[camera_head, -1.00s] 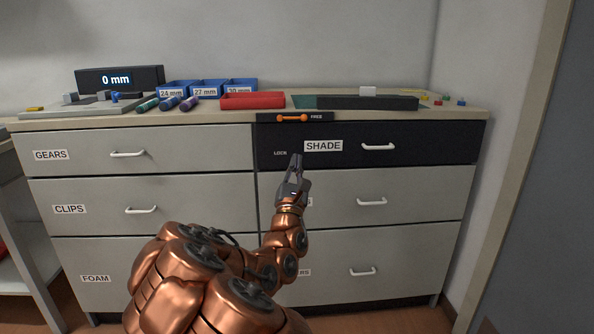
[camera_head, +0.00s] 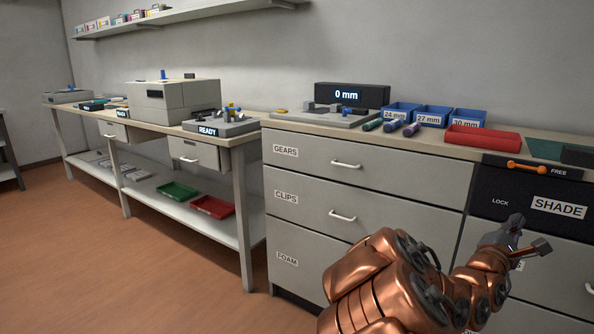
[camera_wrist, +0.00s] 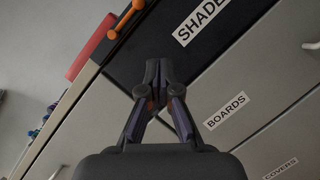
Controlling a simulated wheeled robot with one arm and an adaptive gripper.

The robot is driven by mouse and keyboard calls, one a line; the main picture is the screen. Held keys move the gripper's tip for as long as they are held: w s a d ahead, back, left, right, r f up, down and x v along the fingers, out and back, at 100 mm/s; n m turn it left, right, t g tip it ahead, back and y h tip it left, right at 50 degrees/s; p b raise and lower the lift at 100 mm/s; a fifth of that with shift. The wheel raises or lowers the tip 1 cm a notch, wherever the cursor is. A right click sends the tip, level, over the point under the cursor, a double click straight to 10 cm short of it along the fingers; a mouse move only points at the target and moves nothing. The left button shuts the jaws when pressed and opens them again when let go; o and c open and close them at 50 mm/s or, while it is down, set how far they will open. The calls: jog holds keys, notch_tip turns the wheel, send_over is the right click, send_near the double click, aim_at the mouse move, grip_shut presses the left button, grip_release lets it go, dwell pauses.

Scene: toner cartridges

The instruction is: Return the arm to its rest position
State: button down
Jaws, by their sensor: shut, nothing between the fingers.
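My copper arm reaches in from the lower right of the head view. My gripper (camera_head: 530,236) is in front of the cabinet, just below the dark SHADE drawer (camera_head: 488,190). In the wrist view my gripper (camera_wrist: 159,68) has its fingertips together with nothing between them. The dark drawer (camera_wrist: 150,45) fills the area beyond the fingers there, with the BOARDS drawer (camera_wrist: 240,95) to the lower right. I cannot tell the exact gap between my gripper and the drawer fronts.
Light drawers labelled GEARS, CLIPS and FOAM (camera_head: 318,245) stand left of my arm. The cabinet top holds a red tray (camera_head: 482,138), blue bins (camera_head: 433,116) and a 0 mm display (camera_head: 352,95). A workbench (camera_head: 180,127) stands further left. Open floor (camera_head: 130,270) lies at lower left.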

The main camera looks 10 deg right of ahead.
jog(key=s+a+r+m+g+y+p, duration=0.15)
jog(key=a+m+y+p, duration=0.45)
jog(key=a+p, duration=0.6)
jog(key=s+a+r+m+g+y+p, duration=0.1)
jog(key=a+r+m+g+y+p, duration=0.2)
jog(key=a+y+p, duration=0.85)
jog(key=s+a+r+m+g+p, duration=0.2)
jog(key=s+a+r+p, duration=0.3)
jog(key=s+a, duration=0.5)
jog(key=s+a+r+m+g+y+p, duration=0.1)
jog(key=s+a+r+m+g+p, duration=0.2)
jog(key=s+a+r, duration=0.6)
jog(key=s+a+g+p, duration=0.1)
jog(key=s+g, duration=0.1)
jog(key=s, duration=0.2)
jog(key=shift+s+p, duration=0.15)
jog(key=shift+p, duration=0.25)
jog(key=shift+d, duration=0.1)
